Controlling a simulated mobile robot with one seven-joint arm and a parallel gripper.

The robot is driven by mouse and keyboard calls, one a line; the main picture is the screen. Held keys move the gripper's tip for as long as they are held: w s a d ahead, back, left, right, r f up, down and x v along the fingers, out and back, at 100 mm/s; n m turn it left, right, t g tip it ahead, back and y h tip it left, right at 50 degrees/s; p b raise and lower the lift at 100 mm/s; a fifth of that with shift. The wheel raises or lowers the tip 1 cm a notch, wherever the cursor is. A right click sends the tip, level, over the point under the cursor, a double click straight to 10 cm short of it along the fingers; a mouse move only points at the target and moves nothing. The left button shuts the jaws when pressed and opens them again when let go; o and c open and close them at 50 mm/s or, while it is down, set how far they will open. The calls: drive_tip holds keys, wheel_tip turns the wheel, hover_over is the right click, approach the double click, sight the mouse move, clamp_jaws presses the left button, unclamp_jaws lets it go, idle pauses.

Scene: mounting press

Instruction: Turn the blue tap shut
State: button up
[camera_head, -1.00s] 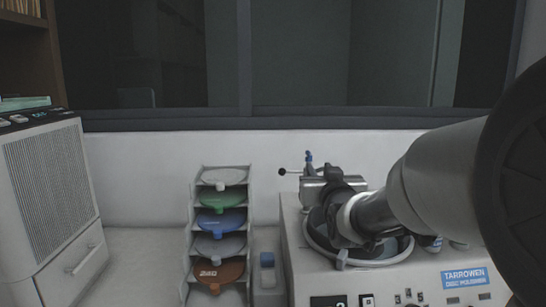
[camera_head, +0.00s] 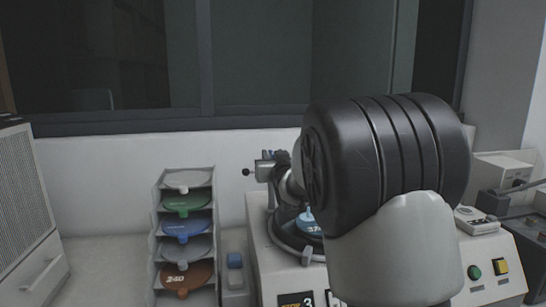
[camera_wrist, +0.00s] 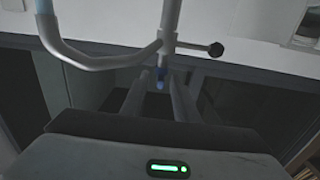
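The blue tap (camera_wrist: 160,84) shows in the wrist view as a small blue piece on the grey pipework (camera_wrist: 168,28), below where a black-knobbed rod crosses it. My gripper (camera_wrist: 158,75) is open, with one finger on each side of the blue piece in the picture. I cannot tell whether either finger touches it. In the head view my arm covers most of the pipework, and the gripper's fingers are hidden. The black-knobbed rod (camera_head: 247,172) sticks out to the left there, above the polishing machine (camera_head: 262,262).
A blue disc (camera_head: 308,224) lies in the machine's bowl. A grey cabinet (camera_head: 30,215) is at far left. A dark window (camera_head: 265,55) is behind.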

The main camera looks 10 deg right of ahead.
clamp_jaws()
